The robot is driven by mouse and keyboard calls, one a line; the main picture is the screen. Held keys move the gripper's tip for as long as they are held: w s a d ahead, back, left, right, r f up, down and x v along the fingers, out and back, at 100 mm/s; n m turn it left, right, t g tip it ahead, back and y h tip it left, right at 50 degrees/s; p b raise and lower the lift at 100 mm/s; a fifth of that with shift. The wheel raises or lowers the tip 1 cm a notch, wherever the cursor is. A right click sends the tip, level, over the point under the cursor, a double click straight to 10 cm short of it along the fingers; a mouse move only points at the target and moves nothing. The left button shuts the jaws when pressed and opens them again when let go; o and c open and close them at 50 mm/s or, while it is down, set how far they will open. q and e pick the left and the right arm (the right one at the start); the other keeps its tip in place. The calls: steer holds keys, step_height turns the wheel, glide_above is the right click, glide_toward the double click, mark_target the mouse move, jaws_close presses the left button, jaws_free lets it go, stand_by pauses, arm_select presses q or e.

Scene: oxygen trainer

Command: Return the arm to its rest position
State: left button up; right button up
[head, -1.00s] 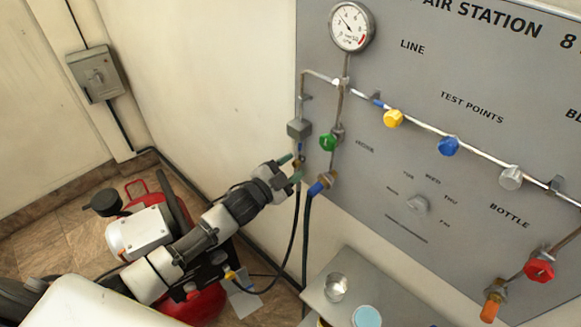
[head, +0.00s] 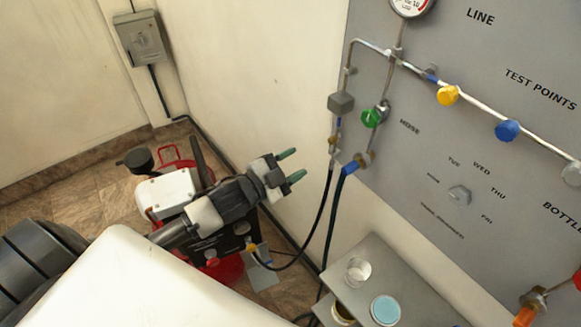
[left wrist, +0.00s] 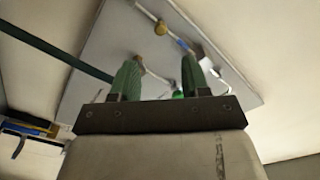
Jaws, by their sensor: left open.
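My left gripper (head: 291,165) is open and empty in the head view, its two green fingertips apart. It is in the air in front of the wall, left of the panel and clear of its hoses. In the left wrist view my two green fingers (left wrist: 160,78) stand apart with nothing between them. The grey panel (left wrist: 95,55) shows beyond them, with a yellow knob (left wrist: 161,28). My right gripper is in neither view.
The grey panel (head: 420,150) carries a green knob (head: 372,117), a yellow knob (head: 448,95) and a blue knob (head: 507,130). A black hose (head: 325,205) hangs below it. A shelf (head: 340,285) holds a clear cup (head: 357,271). A red and white compressor (head: 168,193) stands behind my arm.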

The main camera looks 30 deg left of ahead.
arm_select(q)
steer(key=shift+s+a, duration=0.1)
steer(key=shift+s, duration=0.1)
stand_by(0.4)
steer(key=s+a+f+n+g+y+b, duration=0.1)
steer(key=a+f+n+g+y, duration=0.15)
steer(key=f, duration=0.75)
steer(key=s+a+f+n+g+y+b, duration=0.1)
steer(key=a+f+n+y, duration=0.15)
steer(key=f, duration=0.75)
steer(key=s+a+f+n+g+y+b, duration=0.15)
steer(key=s+f, duration=0.25)
steer(key=f, duration=0.4)
steer(key=s+a+f+n+g+y, duration=0.1)
steer(key=s+f+g, duration=0.1)
steer(key=s+f, duration=0.5)
steer(key=s+d+f+n+g+b, duration=0.1)
steer(key=s+d+f+n+g, duration=0.1)
steer(key=s+f, duration=0.8)
steer(key=s+d+f+n+g, duration=0.2)
steer(key=s+d+f+g, duration=0.2)
steer(key=s+f, duration=0.6)
steer(key=s+g, duration=0.2)
steer(key=s, duration=0.5)
steer(key=shift+s+d+f+b, duration=0.2)
steer(key=shift+s+f+b, duration=0.05)
steer(key=shift+f+b, duration=0.1)
